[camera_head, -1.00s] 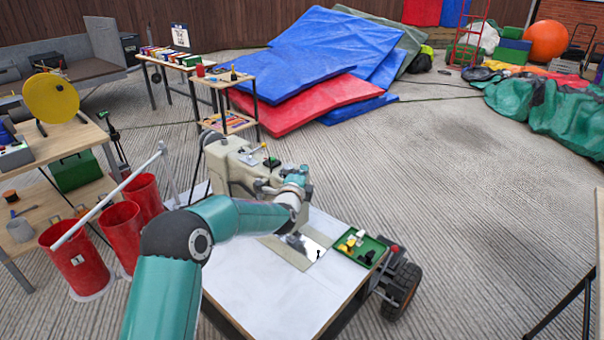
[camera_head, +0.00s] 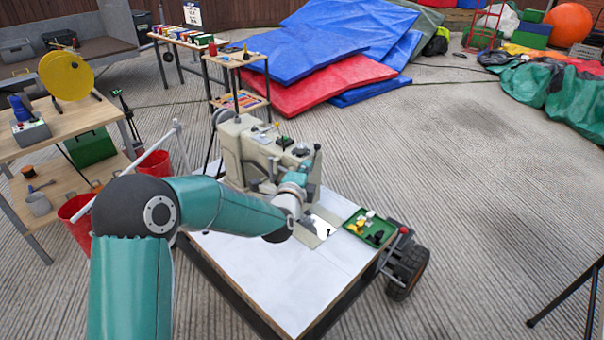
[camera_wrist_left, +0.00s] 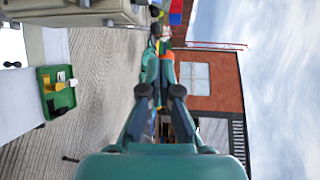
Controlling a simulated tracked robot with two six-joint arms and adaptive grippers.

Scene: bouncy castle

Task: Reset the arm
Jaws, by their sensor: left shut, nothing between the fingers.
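My teal left arm comes in from the left over the white-topped work table (camera_head: 270,275). Its gripper (camera_head: 316,156) is beside the beige sewing machine (camera_head: 238,145), small and partly lost against it. In the left wrist view, the gripper's two fingers (camera_wrist_left: 158,52) come together at the tips, shut and empty. They point past the table toward open ground and a brick building. I cannot tell in the head view whether the gripper touches the machine. My right gripper is out of view.
A green tray (camera_head: 387,229) with small yellow, white and black pieces lies on the table's right corner, by a black wheel (camera_head: 408,272). A wooden bench (camera_head: 75,118) and red bucket (camera_head: 78,217) stand left. Blue and red mats (camera_head: 320,85) lie behind.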

